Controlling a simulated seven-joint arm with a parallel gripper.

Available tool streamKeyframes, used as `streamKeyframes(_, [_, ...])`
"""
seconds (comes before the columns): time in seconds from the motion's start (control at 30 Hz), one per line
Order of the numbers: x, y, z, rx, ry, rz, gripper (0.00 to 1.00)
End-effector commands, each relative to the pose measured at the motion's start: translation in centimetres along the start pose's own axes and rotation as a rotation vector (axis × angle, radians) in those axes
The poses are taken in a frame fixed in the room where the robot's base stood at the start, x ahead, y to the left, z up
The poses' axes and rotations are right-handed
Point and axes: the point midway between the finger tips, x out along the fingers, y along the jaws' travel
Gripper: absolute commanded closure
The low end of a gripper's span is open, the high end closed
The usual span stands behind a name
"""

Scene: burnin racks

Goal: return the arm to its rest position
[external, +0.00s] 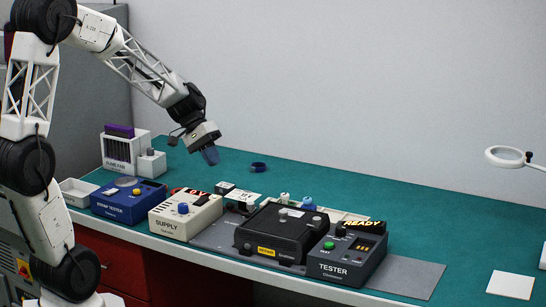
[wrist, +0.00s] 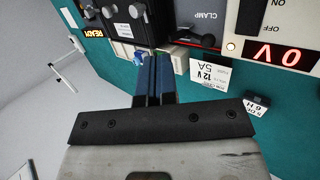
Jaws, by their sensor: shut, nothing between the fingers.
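My gripper (external: 210,155) hangs in the air above the back of the green bench (external: 420,218), behind the supply box. Its blue fingers also show in the wrist view (wrist: 153,65), close together with nothing between them. My arm reaches from the left side of the external view, raised and bent, with the gripper tilted downward. The fingertips look apart from everything around them.
A supply box (external: 185,216), a blue strap tester (external: 128,200), a black unit (external: 284,233) and a tester (external: 348,257) reading READY line the front. A fume fan (external: 122,150) stands back left. A dark blue ring (external: 258,167) lies behind. A magnifier lamp (external: 507,156) stands right.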

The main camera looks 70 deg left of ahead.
Motion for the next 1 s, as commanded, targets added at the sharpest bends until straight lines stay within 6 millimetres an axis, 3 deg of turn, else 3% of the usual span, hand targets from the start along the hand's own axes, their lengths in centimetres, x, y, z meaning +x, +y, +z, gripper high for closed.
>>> streamKeyframes(0.1, [0.7,2.1,2.5,0.054,-0.018,-0.054,1.0])
streamKeyframes(0.4, [2.1,5.8,8.5,0.181,-0.048,-0.186,1.0])
streamKeyframes(1.0, [3.4,9.4,20.1,0.46,-0.034,-0.414,1.0])
